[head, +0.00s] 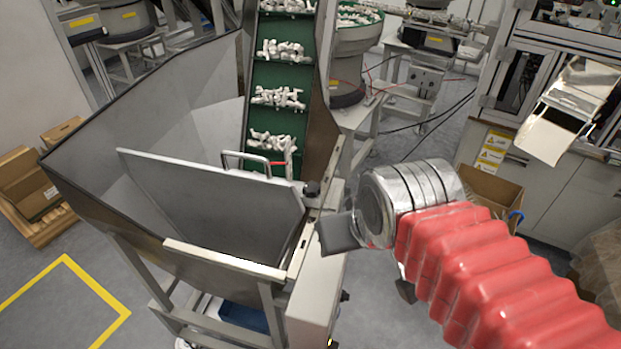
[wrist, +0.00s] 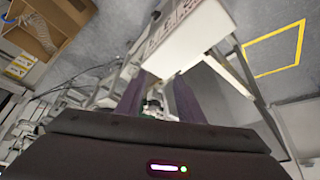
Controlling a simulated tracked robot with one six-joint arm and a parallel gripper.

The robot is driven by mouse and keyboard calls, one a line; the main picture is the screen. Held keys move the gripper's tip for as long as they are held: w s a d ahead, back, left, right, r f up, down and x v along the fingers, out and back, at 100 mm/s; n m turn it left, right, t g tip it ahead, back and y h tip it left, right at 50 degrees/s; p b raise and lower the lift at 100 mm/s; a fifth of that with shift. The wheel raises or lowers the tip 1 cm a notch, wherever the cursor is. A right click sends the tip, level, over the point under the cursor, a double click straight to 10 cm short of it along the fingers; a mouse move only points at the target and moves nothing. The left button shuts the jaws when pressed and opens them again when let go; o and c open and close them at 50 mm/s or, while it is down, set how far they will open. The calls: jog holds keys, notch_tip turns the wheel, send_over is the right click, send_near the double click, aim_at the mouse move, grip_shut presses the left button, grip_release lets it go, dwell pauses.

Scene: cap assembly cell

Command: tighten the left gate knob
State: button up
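A black gate knob (head: 312,188) stands on the bracket at the right end of the grey gate plate (head: 215,190) of the hopper. It is the only knob I make out clearly; I cannot tell whether it is the left one. My gripper (head: 338,232) is just right of and nearer than this knob in the head view, apart from it in the picture. In the wrist view, the two dark fingers of my gripper (wrist: 159,86) are spread with a gap between them. Small parts show in the gap, too blurred to name. I see nothing held.
The metal hopper (head: 90,215) fills the left. A green conveyor (head: 272,75) carrying white parts rises behind the gate. A light control box (head: 318,290) sits below the knob and also shows in the wrist view (wrist: 190,35). A cardboard box (head: 490,190) stands behind my arm.

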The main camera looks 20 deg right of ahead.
jog(key=shift+o, duration=1.4)
jog(key=shift+w+r+n, duration=0.25)
jog(key=shift+r+n, duration=0.05)
jog(key=shift+o, duration=0.5)
jog(key=w+r+n+g, duration=0.2)
jog(key=w+r+n, duration=0.4)
jog(key=w+n, duration=0.3)
jog(key=shift+w+r+n+g, duration=0.2)
jog(key=shift+n+g, duration=0.2)
jog(key=shift+n, duration=0.4)
jog(key=r+n+g, duration=0.2)
jog(key=n+g, duration=0.1)
jog(key=n, duration=0.9)
send_over(313, 186)
jog(key=shift+f, duration=0.15)
jog(key=shift+f, duration=0.15)
notch_tip(313, 186, down, 14)
jog(key=shift+r, duration=0.2)
jog(key=shift+c, duration=0.2)
